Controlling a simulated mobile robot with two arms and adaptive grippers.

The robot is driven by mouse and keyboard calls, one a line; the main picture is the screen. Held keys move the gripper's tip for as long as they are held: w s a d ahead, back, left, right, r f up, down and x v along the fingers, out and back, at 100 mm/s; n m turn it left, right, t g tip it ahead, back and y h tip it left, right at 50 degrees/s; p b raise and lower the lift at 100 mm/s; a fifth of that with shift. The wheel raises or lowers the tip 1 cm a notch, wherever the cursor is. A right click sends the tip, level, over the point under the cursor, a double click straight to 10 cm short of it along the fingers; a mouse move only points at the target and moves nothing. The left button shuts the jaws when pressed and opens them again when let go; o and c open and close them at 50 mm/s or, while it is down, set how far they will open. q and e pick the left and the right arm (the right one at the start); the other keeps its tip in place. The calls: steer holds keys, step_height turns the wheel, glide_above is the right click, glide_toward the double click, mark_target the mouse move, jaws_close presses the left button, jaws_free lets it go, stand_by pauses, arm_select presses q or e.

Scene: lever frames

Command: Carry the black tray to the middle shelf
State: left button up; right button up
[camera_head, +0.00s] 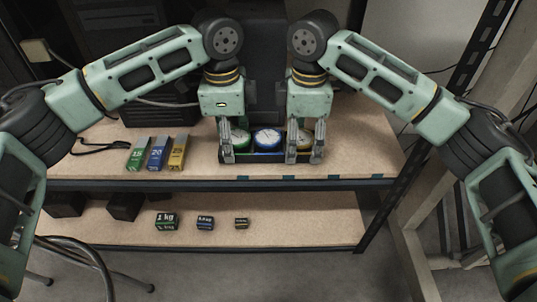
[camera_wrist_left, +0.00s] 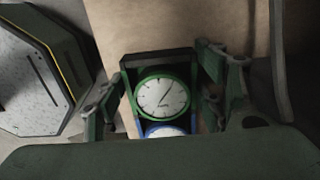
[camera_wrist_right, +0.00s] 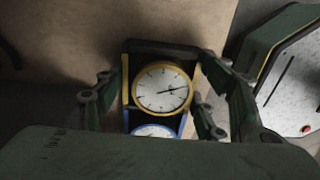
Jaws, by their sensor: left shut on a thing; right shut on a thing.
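The black tray (camera_head: 270,158) is at the front part of the upper visible shelf board (camera_head: 365,140). Whether it rests on the board or hangs just above it, I cannot tell. It holds a green-rimmed dial (camera_wrist_left: 162,97), a blue-rimmed dial (camera_head: 267,139) and a yellow-rimmed dial (camera_wrist_right: 163,89), side by side. My left gripper (camera_head: 233,150) is shut on the tray's left end, its fingers on either side. My right gripper (camera_head: 305,150) is shut on its right end in the same way. The fingers partly hide the outer dials in the head view.
Green (camera_head: 138,154), blue (camera_head: 158,153) and yellow (camera_head: 179,152) blocks stand on the board left of the tray. The lower shelf (camera_head: 300,222) carries a green 1 kg weight (camera_head: 166,221) and smaller weights. Board to the tray's right is clear. A dark post (camera_head: 385,212) stands at right.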

arm_select(q)
steer(key=o, duration=1.3)
arm_select(e)
steer(key=o, duration=1.3)
steer(key=shift+r, duration=0.2)
arm_select(q)
step_height(320, 180, up, 12)
arm_select(e)
step_height(320, 180, up, 12)
steer(key=shift+f, duration=0.25)
arm_select(q)
steer(key=shift+w+p, duration=0.1)
steer(key=shift+p, duration=0.2)
